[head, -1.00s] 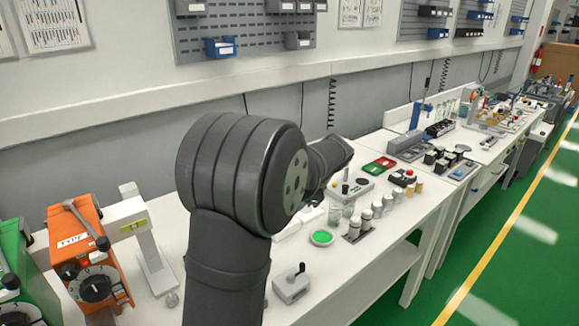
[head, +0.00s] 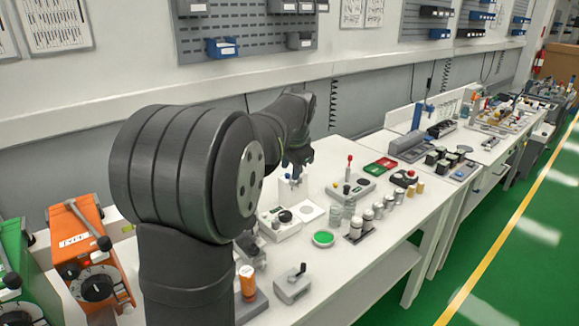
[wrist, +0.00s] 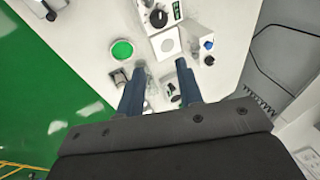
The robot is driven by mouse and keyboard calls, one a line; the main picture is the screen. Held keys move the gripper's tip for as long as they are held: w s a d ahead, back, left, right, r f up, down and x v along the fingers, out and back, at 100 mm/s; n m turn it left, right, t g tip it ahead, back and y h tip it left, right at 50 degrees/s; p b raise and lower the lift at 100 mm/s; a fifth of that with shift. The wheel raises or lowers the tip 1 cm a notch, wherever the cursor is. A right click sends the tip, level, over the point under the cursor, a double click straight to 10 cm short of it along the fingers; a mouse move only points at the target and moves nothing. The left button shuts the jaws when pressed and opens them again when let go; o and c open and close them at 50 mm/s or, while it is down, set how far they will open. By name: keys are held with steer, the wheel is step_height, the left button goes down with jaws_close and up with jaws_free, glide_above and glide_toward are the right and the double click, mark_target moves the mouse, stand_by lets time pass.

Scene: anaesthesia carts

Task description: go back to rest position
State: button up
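My gripper (head: 293,166) is at the end of my arm, above the back part of the white bench (head: 345,283) in the head view. In the wrist view my gripper (wrist: 160,92) shows two dark blue fingers standing apart, with nothing held between them. Small items on the bench show beyond and between the fingertips. My large dark arm joint covers part of the bench in the head view.
A white device with a black knob (head: 283,217), a green disc (head: 322,239), a grey box with a lever (head: 293,284) and an orange bottle (head: 247,283) stand near my arm. Orange (head: 90,255) and green units stand at left. The front bench edge is clear.

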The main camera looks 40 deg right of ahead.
steer(key=shift+f, duration=0.1)
steer(key=s+f+m+t+y, duration=0.2)
steer(key=s+f+m+t, duration=0.1)
steer(key=f+m, duration=0.2)
steer(key=s+f+m+t+y, duration=0.3)
steer(key=f+m, duration=0.2)
steer(key=f, duration=0.4)
steer(key=shift+s+d+f+m, duration=0.15)
steer(key=shift+s+f+m, duration=0.1)
steer(key=shift+m, duration=0.15)
steer(key=shift+r, duration=0.1)
